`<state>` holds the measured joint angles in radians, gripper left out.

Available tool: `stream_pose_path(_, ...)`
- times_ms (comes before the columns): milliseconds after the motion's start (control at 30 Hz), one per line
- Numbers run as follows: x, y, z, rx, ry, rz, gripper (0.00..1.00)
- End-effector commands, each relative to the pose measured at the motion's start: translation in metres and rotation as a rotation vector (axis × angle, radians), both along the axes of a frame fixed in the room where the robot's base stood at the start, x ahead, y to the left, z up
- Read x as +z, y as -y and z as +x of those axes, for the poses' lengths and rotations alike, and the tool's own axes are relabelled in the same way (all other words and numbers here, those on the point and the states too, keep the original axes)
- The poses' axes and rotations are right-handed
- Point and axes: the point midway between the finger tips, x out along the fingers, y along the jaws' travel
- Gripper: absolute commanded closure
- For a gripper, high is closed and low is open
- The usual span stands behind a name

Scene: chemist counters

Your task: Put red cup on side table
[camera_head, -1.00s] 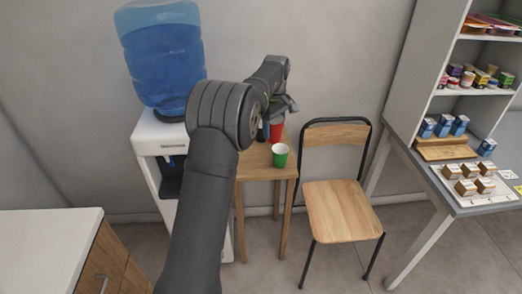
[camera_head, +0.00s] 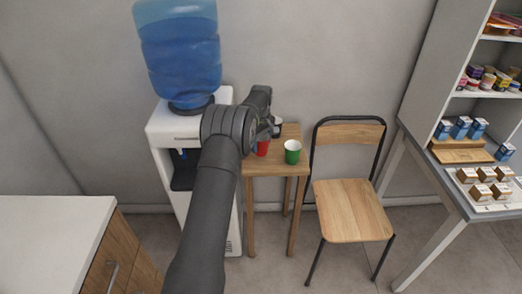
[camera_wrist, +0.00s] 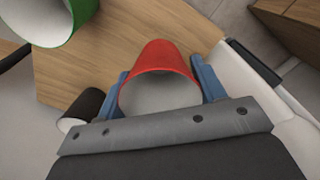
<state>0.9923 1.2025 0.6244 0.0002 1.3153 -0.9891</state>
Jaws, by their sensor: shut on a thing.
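The red cup (camera_head: 263,148) is at the left part of the wooden side table (camera_head: 275,168), partly hidden by my arm. In the wrist view the red cup (camera_wrist: 160,62) sits between the two blue fingers of my gripper (camera_wrist: 160,72), which is shut on it. The cup's white inside faces the wrist camera. Table wood shows behind it, and I cannot tell whether its base touches the top. A green cup (camera_head: 292,152) stands on the table to its right; it shows at the wrist view's top left (camera_wrist: 62,32).
A black cup (camera_wrist: 85,106) is close to my gripper's left finger. A water dispenser (camera_head: 172,125) with a blue bottle stands left of the table. A wooden chair (camera_head: 348,208) stands to the right, with a grey counter and shelves beyond.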

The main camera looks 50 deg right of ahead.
Motion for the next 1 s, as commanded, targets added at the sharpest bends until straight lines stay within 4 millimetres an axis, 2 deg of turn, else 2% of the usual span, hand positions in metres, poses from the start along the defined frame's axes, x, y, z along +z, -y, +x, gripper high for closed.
stream_pose_path(167,-0.010,0.000,0.003,-0.001,-0.001,0.002,0.58)
stream_pose_path(400,-0.041,-0.001,0.002,-0.001,-0.001,0.002,0.58)
stream_pose_path(767,-0.045,0.000,0.002,-0.001,0.000,0.001,0.58)
stream_pose_path(800,-0.045,0.000,0.002,-0.001,0.000,0.000,0.31)
stream_pose_path(900,-0.044,0.000,0.002,-0.001,0.000,0.000,0.15)
stream_pose_path(1000,-0.044,0.000,0.002,-0.001,0.000,0.000,0.15)
